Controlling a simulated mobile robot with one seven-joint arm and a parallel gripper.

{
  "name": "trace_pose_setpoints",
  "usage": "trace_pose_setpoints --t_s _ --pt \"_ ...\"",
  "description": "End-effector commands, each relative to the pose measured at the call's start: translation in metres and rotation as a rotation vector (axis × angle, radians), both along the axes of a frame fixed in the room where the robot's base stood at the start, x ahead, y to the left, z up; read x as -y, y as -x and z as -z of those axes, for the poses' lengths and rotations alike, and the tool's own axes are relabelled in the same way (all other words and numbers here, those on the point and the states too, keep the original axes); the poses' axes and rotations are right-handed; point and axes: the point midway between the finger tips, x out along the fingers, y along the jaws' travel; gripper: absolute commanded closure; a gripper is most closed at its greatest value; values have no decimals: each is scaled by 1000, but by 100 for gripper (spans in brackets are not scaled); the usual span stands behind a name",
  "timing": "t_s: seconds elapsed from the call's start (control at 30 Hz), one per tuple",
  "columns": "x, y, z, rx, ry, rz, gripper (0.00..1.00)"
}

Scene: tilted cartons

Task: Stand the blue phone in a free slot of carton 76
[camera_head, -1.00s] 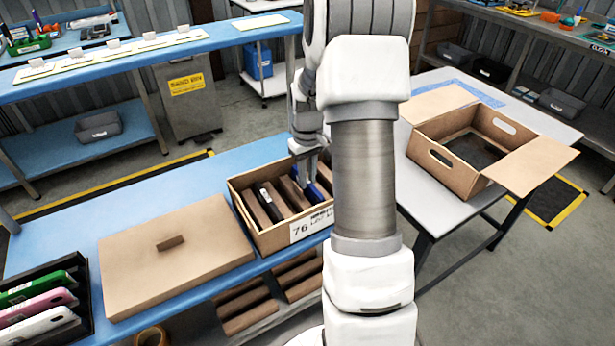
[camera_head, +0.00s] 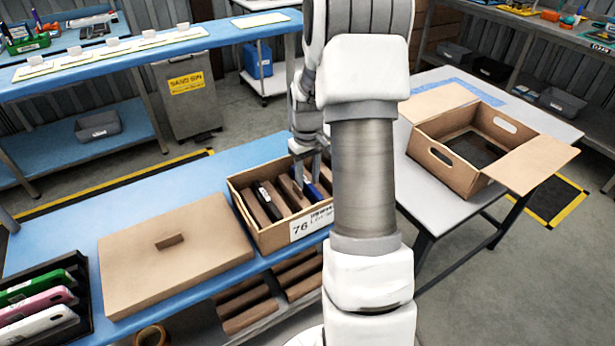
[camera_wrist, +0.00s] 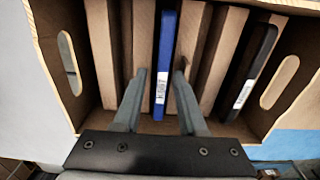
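Carton 76 (camera_head: 310,222) is an open brown carton with dividers on the blue bench. The blue phone (camera_head: 318,190) stands in one of its slots, near the right side in the head view. In the wrist view the blue phone (camera_wrist: 167,60) stands between two dividers with a small white label. My gripper (camera_wrist: 160,74) is open, its fingers on either side of the phone, with a gap visible on the left. My gripper (camera_head: 309,176) is over the carton in the head view, partly hidden by my arm. A black phone (camera_wrist: 250,72) stands in another slot.
A flat brown lid (camera_head: 175,255) lies left of the carton. A black rack (camera_head: 82,318) with green, pink and white phones is at the lower left. Another open carton (camera_head: 455,178) stands on the grey table to the right.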

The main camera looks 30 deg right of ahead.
Motion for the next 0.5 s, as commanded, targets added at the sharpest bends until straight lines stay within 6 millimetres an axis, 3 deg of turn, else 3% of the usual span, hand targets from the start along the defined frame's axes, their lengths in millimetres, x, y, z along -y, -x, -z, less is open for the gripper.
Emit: trace_pose_setpoints --t_s 0.33,0.5 --pt "-1 0 -2 0 -2 -1 47" --pt "0 -1 -24 3 0 0 47"
